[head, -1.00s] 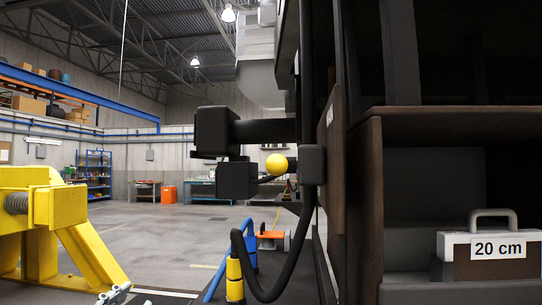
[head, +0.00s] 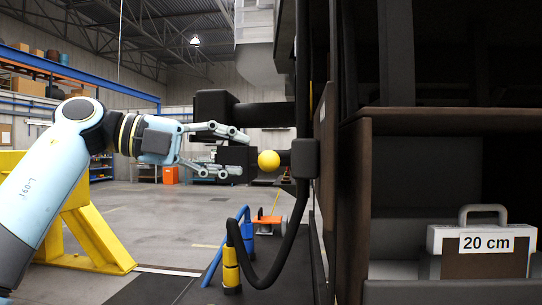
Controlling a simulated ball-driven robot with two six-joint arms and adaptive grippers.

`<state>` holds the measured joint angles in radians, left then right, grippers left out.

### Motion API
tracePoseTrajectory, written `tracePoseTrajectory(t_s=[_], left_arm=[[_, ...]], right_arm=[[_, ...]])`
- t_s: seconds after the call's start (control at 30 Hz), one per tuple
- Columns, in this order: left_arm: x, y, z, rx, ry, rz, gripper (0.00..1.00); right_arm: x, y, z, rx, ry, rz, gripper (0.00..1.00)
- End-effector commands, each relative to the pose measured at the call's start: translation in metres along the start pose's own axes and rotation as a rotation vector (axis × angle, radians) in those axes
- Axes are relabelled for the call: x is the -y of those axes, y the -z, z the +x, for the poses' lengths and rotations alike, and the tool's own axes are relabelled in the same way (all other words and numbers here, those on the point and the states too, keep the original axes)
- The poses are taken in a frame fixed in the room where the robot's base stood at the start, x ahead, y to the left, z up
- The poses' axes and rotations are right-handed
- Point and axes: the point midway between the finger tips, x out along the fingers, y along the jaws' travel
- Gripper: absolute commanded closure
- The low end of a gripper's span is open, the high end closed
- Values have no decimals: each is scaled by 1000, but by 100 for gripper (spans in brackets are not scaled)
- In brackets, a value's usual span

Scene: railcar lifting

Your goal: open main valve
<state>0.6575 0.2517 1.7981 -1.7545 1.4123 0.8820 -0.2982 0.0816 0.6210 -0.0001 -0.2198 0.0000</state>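A round yellow knob (head: 268,160) sits at the end of a black fitting on the railcar's side, beside a black block (head: 305,158) with a hanging black hose. I cannot tell for sure that this is the main valve. My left gripper (head: 240,154) comes in from the left and points right at the knob. Its two fingers are spread apart with nothing between them. The knob is just to the right of the fingertips, and I see no clear contact. My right gripper is out of view.
A thick black buffer bar (head: 262,114) runs just behind and above the gripper. A black hose (head: 262,285) loops below. Blue and yellow handles (head: 231,268) stand beneath. A case labelled 20 cm (head: 484,264) sits at right. A yellow stand (head: 88,235) is at left.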

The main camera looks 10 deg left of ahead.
Motion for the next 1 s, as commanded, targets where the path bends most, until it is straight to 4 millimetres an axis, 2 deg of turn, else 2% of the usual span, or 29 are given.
tracePoseTrajectory(t_s=[0.1, 0.3, 0.5, 0.73, 1.0], left_arm=[[4, 1, 26, -5, 5, -3, 64], [2, 1, 58, -3, 3, -1, 64], [1, 0, 70, -1, 1, 1, 64], [0, 0, 70, 0, 1, 1, 64], [0, 0, 70, -1, 2, 1, 98]], right_arm=[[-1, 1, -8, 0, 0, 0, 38], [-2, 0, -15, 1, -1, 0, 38], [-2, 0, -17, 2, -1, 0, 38], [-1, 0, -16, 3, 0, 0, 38], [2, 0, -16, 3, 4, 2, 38]])
